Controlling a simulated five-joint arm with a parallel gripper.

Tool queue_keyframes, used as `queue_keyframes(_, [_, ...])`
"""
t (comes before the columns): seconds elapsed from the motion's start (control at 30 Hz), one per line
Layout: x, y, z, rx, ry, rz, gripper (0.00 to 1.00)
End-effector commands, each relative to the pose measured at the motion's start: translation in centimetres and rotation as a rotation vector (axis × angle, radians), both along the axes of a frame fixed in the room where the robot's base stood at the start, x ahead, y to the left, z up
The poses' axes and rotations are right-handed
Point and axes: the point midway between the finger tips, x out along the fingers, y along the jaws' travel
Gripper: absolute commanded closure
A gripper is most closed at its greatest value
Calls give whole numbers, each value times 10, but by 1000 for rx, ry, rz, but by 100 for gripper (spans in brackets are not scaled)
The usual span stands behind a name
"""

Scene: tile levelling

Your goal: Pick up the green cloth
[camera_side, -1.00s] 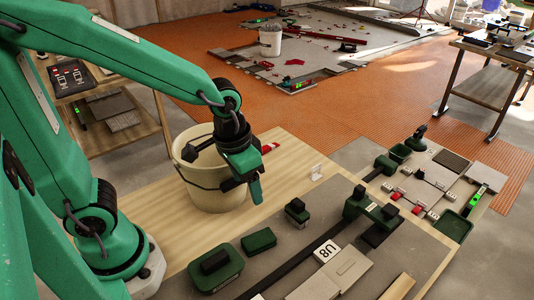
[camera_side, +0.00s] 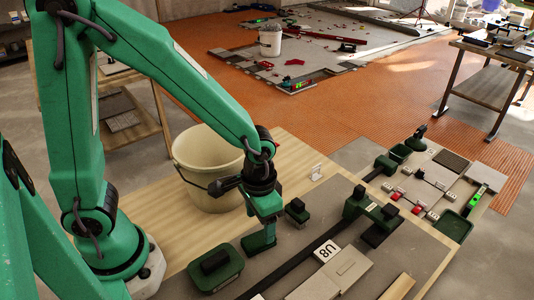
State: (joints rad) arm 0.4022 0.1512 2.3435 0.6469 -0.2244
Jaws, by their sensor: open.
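My gripper (camera_side: 260,240) is open and points down at the left part of the grey work board, just right of the bucket. Its tip is over the spot of a small, flat green piece, which may be the green cloth. My gripper hides most or all of that piece, and I cannot tell whether they touch. No other item in view is clearly a cloth.
A cream bucket (camera_side: 207,165) stands close behind my gripper.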

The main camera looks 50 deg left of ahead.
Motion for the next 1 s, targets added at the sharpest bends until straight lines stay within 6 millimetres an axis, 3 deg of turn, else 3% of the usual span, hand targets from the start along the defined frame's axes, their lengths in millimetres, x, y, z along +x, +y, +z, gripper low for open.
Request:
queue_keyframes(0.47, [0, 0, -14, 0, 2, 0, 34])
queue_keyframes(1.0, [0, 0, -58, 2, 3, 0, 34])
